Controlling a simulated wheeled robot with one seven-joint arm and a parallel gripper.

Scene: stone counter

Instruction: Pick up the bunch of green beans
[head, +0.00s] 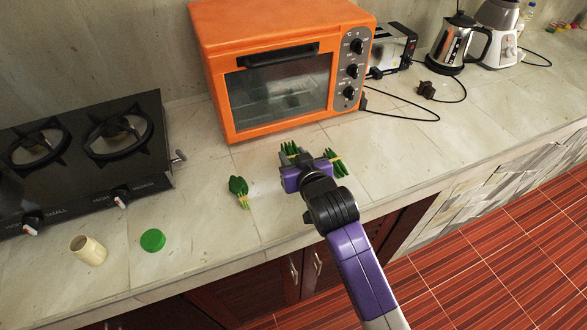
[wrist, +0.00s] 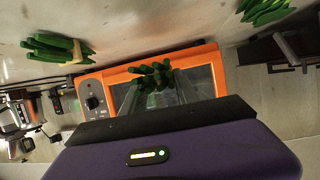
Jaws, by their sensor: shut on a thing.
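My gripper (head: 293,157) is over the counter in front of the orange oven. It is shut on a bunch of green beans (head: 290,147), whose tips show past the fingers. In the wrist view this bunch (wrist: 153,73) sits between the two fingers, seen against the oven door. A second bunch (head: 336,163) with a pale band is just right of the gripper in the head view; it is at the left in the wrist view (wrist: 60,48). A third bunch (head: 239,190) lies to the left, and it shows at the wrist view's top right (wrist: 265,10). Whether the held bunch touches the counter is unclear.
The orange oven (head: 285,80) stands right behind the gripper. A black gas hob (head: 82,155) is at the left. A beige jar (head: 89,250) and a green lid (head: 153,240) lie at the front left. A toaster (head: 393,47) and kettle (head: 458,44) stand back right. The right counter is mostly clear.

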